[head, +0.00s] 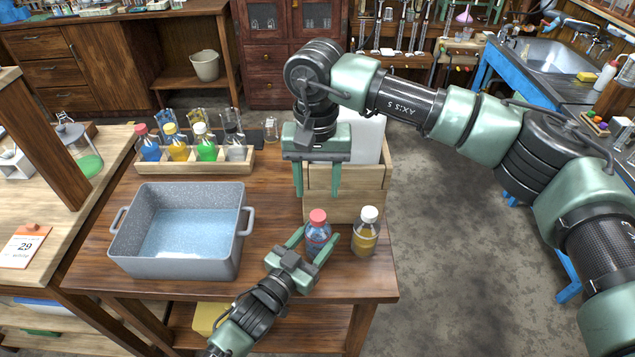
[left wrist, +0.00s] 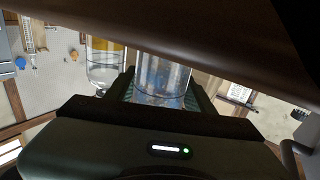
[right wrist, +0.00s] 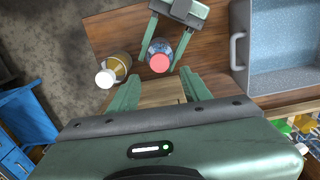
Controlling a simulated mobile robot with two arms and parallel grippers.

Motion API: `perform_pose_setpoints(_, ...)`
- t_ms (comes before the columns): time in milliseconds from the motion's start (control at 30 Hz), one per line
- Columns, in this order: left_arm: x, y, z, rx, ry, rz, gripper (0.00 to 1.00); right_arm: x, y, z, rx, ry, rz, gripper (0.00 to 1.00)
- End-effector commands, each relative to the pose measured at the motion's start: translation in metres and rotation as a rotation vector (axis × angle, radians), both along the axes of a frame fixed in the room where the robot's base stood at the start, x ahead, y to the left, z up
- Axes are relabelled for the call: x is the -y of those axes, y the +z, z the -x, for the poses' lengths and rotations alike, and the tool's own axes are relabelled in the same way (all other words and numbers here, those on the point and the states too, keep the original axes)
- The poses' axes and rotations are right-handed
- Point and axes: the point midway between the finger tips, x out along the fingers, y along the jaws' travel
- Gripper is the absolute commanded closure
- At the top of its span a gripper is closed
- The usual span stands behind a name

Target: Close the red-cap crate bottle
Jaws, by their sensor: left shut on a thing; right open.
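The red-cap crate bottle (head: 318,240), clear with bluish contents, stands upright near the table's front, before the wooden crate (head: 345,205). Its red cap (head: 318,216) sits on its mouth; whether it is tight cannot be told. My left gripper (head: 319,243) is shut on the bottle's body, and the bottle shows between its fingers in the left wrist view (left wrist: 162,78). My right gripper (head: 317,194) is open and empty, pointing down by the crate. In the right wrist view, the red cap (right wrist: 159,63) lies just beyond its fingers, apart from them.
A white-capped bottle with yellow liquid (head: 365,232) stands close to the right of the held bottle. A grey tub (head: 180,262) is at left. Behind it, a wooden rack (head: 195,168) holds several bottles, one also red-capped. The table's front edge is close.

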Motion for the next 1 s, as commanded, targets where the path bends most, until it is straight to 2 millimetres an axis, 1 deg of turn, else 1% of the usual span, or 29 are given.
perform_pose_setpoints(133, 0.000, 0.000, 0.000, -0.001, 0.000, -0.001, 1.00, 0.001, 0.000, 0.000, -0.001, 0.037, 0.001, 0.52)
perform_pose_setpoints(467, 0.000, 0.000, 0.000, -0.001, 0.000, -0.001, 1.00, 0.001, -0.003, 0.000, -0.002, 0.035, 0.001, 0.52)
perform_pose_setpoints(567, 0.000, 0.000, 0.000, -0.001, 0.000, -0.001, 1.00, 0.001, -0.012, 0.000, -0.004, 0.035, 0.001, 0.52)
perform_pose_setpoints(800, 0.000, 0.000, 0.000, -0.001, 0.000, -0.001, 1.00, 0.001, -0.049, 0.001, -0.005, 0.035, 0.001, 0.52)
perform_pose_setpoints(1000, 0.000, 0.000, 0.000, -0.001, 0.000, -0.001, 1.00, 0.001, -0.073, 0.000, -0.003, 0.034, 0.001, 0.52)
